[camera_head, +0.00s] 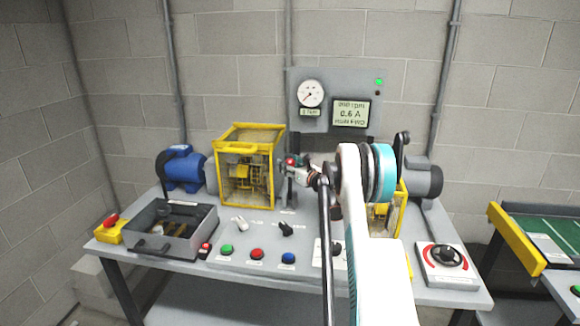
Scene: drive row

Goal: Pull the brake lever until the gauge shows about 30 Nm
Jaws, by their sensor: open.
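The round white gauge (311,93) hangs on the grey wall panel at the back. Its needle points to the lower left, near the low end of the scale; the small readout under it is too small to read surely. My gripper (301,168) is at the middle back of the bench, right of the yellow cage, seen small and partly hidden by my arm. It is open beside a small red-tipped part (291,161), which may be the brake lever's end. Whether they touch cannot be told. The rest of the lever cannot be made out.
A yellow guard cage (247,170) and a blue motor (183,170) stand left of my gripper. A grey open tray (170,228), several push buttons (257,254) and a rotary switch box (448,262) are on the bench. My arm covers a second yellow cage (385,215).

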